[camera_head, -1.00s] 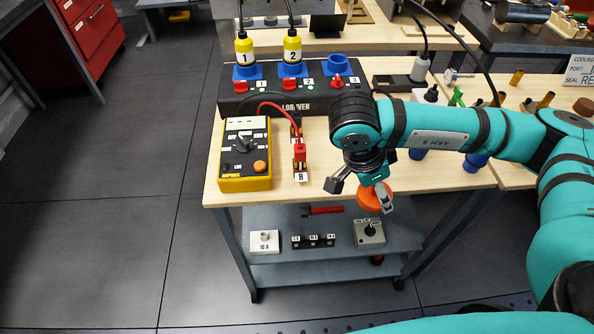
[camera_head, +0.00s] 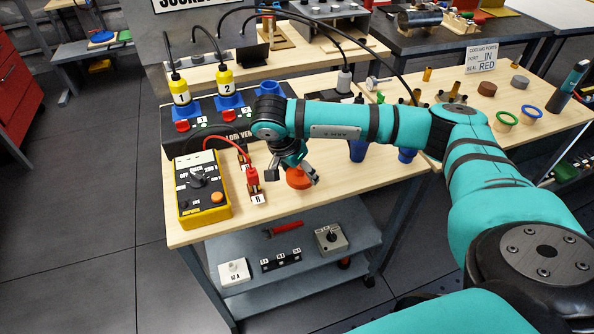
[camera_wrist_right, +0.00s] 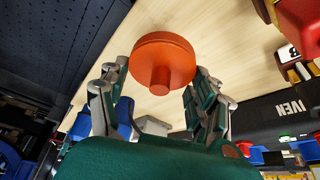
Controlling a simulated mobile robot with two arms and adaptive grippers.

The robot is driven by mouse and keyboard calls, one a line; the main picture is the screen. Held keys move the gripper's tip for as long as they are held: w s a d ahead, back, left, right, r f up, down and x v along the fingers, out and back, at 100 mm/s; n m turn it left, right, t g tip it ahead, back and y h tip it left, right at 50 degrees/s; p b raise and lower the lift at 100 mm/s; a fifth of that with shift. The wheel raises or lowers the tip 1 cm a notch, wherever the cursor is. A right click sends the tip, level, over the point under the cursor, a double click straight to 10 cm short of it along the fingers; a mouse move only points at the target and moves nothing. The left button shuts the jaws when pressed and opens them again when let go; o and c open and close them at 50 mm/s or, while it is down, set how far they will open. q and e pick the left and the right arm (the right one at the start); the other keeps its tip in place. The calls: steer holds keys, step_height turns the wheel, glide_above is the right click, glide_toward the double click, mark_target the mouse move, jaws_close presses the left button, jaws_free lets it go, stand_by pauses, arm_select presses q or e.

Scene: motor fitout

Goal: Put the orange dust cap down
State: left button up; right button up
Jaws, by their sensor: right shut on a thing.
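The orange dust cap (camera_head: 298,179) is a round disc with a short stem. In the head view it shows over the wooden top of the workbench (camera_head: 335,193), near its front edge and right of the red plug piece. My right gripper (camera_head: 293,176) is shut on it. In the right wrist view the cap (camera_wrist_right: 165,55) sits between the fingertips of the right gripper (camera_wrist_right: 160,80), with bare wood behind it. I cannot tell whether the cap touches the wood. My left gripper is not in view.
A yellow meter (camera_head: 203,190) and a red plug piece (camera_head: 253,178) stand left of the cap. The black connector box (camera_head: 205,130) is behind. Blue cups (camera_head: 358,150) stand to the right. The lower shelf (camera_head: 300,285) holds small parts. Bare wood lies along the front edge.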

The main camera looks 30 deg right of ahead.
mark_target(295, 172)
steer(key=shift+w, duration=0.55)
steer(key=shift+w+d+f, duration=0.1)
steer(key=shift+w+f, duration=0.1)
step_height(295, 172, down, 2)
steer(key=shift+f+p, duration=0.25)
steer(key=shift+p, duration=0.45)
steer(key=shift+f, duration=0.35)
steer(key=shift+f, duration=0.1)
steer(key=shift+f+b, duration=0.15)
steer(key=shift+b, duration=0.15)
steer(key=o, duration=0.9)
steer(key=shift+c, duration=0.2)
